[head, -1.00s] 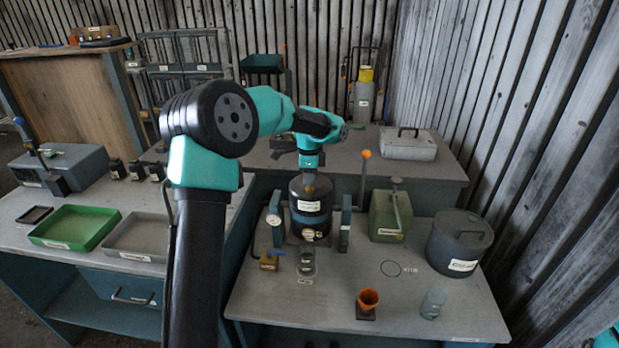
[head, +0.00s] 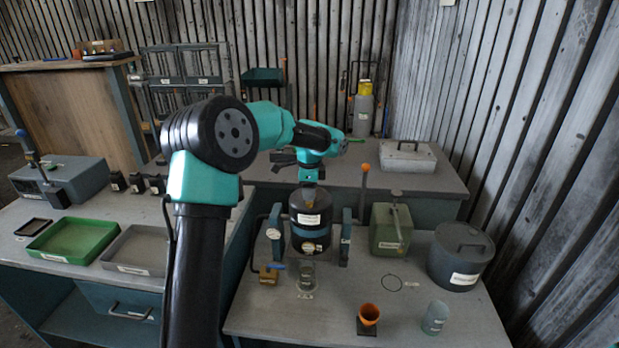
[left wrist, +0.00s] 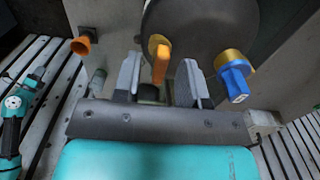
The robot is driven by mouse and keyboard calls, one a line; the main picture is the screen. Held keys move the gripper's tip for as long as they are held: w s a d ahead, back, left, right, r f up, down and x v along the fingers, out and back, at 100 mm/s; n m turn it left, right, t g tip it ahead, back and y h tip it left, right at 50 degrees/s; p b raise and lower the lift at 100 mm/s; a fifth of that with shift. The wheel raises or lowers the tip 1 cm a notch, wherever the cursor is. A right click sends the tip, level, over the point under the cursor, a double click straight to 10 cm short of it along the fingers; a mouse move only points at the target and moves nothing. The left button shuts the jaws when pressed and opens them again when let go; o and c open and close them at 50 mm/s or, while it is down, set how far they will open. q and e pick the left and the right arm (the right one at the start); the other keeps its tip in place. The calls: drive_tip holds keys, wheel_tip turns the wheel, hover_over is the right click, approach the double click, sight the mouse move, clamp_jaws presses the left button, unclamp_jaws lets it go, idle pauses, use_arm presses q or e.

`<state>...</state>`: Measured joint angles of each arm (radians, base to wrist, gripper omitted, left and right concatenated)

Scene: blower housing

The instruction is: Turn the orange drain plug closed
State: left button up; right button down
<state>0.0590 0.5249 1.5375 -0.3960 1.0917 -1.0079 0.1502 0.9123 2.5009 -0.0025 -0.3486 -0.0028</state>
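The orange drain plug (left wrist: 160,62) shows in the left wrist view as an orange lever on a brass collar against a dark round body (left wrist: 200,22). My left gripper (left wrist: 161,66) is open; its two grey fingers stand apart on either side of the lever, with visible gaps. I cannot tell how deep the lever sits between them. In the head view my left gripper (head: 309,180) points down at the top of the black blower housing (head: 311,218); its fingertips and the plug are not clear there. A teal arm at the left of the wrist view is probably my right arm, its gripper too small to read.
A blue-handled valve (left wrist: 233,76) is just right of the fingers in the wrist view.

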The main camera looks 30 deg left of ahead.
use_arm(q)
wheel_tip(320, 180, up, 17)
drive_tip(key=shift+r, duration=0.15)
idle(0.5)
